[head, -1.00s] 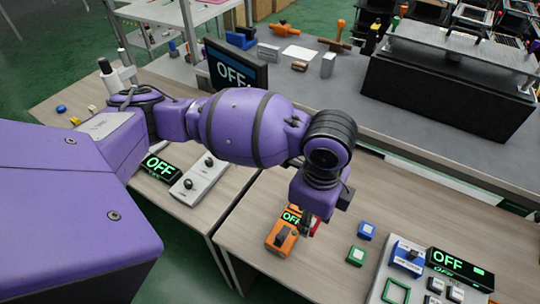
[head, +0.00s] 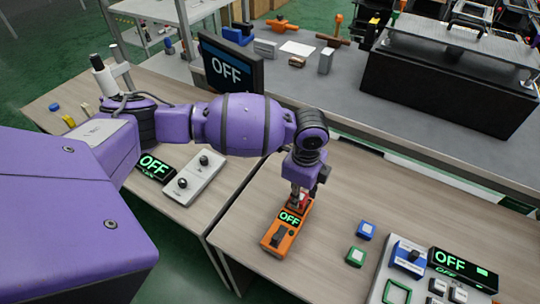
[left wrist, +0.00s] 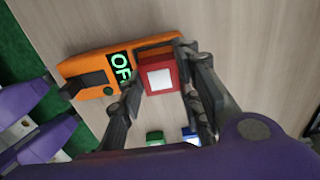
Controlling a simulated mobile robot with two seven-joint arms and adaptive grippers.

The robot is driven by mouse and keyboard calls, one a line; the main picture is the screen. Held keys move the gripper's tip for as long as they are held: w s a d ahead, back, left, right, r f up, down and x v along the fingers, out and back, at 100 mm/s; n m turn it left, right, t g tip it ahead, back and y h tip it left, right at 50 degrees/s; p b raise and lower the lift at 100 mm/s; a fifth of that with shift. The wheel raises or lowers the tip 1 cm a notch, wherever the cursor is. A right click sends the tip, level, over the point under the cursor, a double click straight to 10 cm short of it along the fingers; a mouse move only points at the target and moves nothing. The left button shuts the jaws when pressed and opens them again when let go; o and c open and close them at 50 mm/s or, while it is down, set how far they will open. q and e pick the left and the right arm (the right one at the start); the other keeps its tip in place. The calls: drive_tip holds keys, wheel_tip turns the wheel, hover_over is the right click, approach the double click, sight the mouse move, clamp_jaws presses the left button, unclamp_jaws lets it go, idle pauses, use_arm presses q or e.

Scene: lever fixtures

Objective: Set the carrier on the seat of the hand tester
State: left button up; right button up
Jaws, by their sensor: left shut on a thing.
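The carrier is a red block with a white square on top; it shows in the left wrist view (left wrist: 160,78) and partly in the head view (head: 304,200). The hand tester (head: 285,230) is orange, with a black lever and a green OFF display; it also shows in the left wrist view (left wrist: 90,72). My left gripper (head: 302,201) is shut on the carrier, one finger on each side, at the tester's far end beside the display. The carrier covers the seat there, so I cannot tell whether they touch. My right gripper is not in view.
A green block (head: 356,256) and a blue block (head: 366,230) stand right of the tester. A grey lever box (head: 193,178) stands left, across a gap between tables.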

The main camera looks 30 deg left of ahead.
use_arm(q)
drive_tip(key=shift+f, duration=0.6)
drive_tip(key=shift+f, duration=0.1)
drive_tip(key=o, duration=0.9)
wheel_tip(320, 180, up, 12)
drive_tip(key=shift+p, duration=0.45)
